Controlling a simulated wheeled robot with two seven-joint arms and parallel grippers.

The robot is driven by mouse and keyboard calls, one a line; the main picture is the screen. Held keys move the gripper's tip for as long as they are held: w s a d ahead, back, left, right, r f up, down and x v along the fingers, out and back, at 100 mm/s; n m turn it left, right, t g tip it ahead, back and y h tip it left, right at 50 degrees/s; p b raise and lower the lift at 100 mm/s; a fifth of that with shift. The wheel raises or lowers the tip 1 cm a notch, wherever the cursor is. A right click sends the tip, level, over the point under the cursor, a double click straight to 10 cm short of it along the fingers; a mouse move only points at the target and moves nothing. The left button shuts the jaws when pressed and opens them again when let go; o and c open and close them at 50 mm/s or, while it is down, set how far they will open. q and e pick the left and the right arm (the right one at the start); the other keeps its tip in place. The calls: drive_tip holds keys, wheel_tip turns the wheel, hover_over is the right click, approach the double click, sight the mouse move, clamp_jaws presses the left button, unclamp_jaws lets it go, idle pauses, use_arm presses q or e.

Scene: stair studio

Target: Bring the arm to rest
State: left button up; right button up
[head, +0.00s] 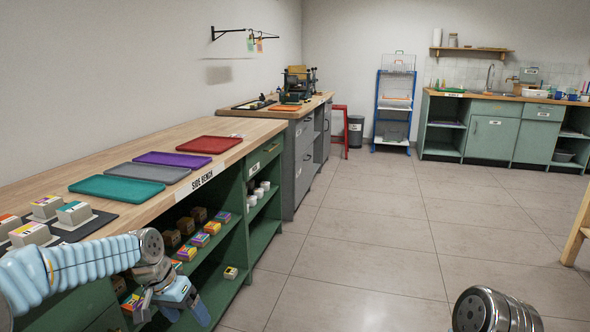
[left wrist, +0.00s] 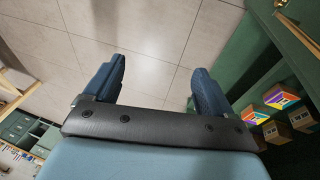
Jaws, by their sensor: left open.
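My left arm comes in from the lower left in the head view, in a pale blue sleeve, and bends down at the front of the side bench (head: 262,127). My left gripper (head: 172,309) hangs in front of the bench's green shelves. In the left wrist view its two blue fingers (left wrist: 155,85) are spread apart, with only floor tiles between them. It holds nothing. A rounded metal part of my own body shows at the bottom right of the head view. My right gripper is not in view.
Teal (head: 117,188), grey (head: 148,173), purple (head: 173,159) and red (head: 208,145) trays lie on the bench. Several small boxes stand on its shelves, one (head: 230,272) on the lower shelf. Light boxes (head: 74,212) sit on a dark mat. The tiled floor (head: 370,240) to the right is clear.

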use_arm(q)
drive_tip(key=s+d+f+n+h, duration=0.1)
drive_tip(key=s+d+f, duration=0.1)
drive_tip(key=d+f, duration=0.35)
drive_tip(key=s+d+f, duration=0.1)
drive_tip(key=d+f, duration=0.1)
drive_tip(key=f, duration=0.7)
drive_tip(key=s+d+f+n, duration=0.1)
drive_tip(key=s+d+f, duration=0.2)
drive_tip(key=s+f, duration=0.5)
drive_tip(key=s+d+f+n, duration=0.2)
drive_tip(key=s+d+f, duration=0.1)
drive_tip(key=s+f, duration=0.5)
drive_tip(key=shift+s+d+f+g, duration=0.2)
drive_tip(key=shift+s+d+g, duration=0.2)
drive_tip(key=shift+s, duration=0.75)
